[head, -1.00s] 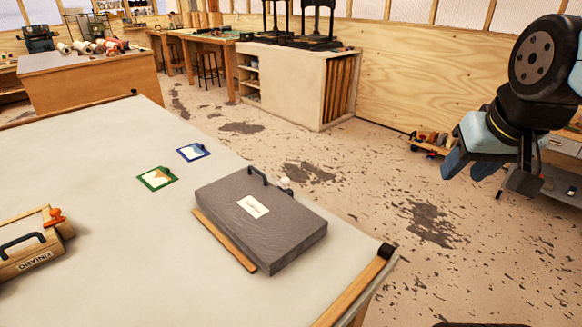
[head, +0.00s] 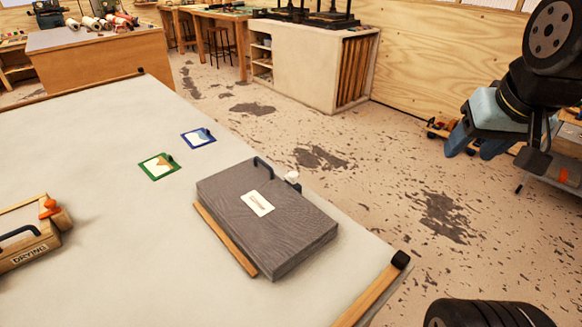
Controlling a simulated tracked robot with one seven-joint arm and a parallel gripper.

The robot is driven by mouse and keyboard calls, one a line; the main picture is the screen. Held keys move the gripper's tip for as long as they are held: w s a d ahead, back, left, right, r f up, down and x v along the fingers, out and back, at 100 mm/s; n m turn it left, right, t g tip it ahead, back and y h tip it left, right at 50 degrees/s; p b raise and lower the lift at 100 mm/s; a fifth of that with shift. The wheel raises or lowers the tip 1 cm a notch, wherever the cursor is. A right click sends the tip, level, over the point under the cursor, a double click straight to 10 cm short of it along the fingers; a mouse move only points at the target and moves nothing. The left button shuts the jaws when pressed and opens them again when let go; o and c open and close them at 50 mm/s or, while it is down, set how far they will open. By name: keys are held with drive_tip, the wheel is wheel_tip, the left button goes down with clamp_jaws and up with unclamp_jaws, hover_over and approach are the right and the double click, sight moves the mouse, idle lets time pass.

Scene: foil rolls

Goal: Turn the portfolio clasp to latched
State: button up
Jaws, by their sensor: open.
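The grey portfolio (head: 285,235) lies flat on the pale table, with a white label on its top and a dark handle (head: 263,168) on its far edge. A small white knob (head: 292,176) beside the handle looks like the clasp; it is too small to tell how it is turned. My gripper (head: 470,148) hangs over the floor at the upper right, well apart from the portfolio. Its blue-grey fingers are open and empty.
A wooden strip (head: 226,241) lies along the portfolio's near left side. Green (head: 160,166) and blue (head: 198,138) framed cards lie behind it. A wooden case marked "DRYING" (head: 28,256) is at left. The table (head: 110,120) has clear room between.

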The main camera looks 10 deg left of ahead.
drive_tip(key=w+a+f+m+g+y, duration=0.7)
drive_tip(key=w+a+f+g+y, duration=0.25)
drive_tip(key=w+a+f, duration=0.45)
drive_tip(key=m+t+y, duration=0.3)
drive_tip(key=m+y, duration=0.6)
drive_tip(key=m, duration=0.2)
approach(287, 183)
drive_tip(key=shift+h, duration=0.25)
drive_tip(key=a+r, duration=0.1)
drive_tip(key=a, duration=0.2)
drive_tip(key=a+r, duration=0.1)
drive_tip(key=a, duration=0.2)
drive_tip(key=a+r, duration=0.2)
drive_tip(key=a, duration=0.2)
drive_tip(key=shift+s, duration=0.2)
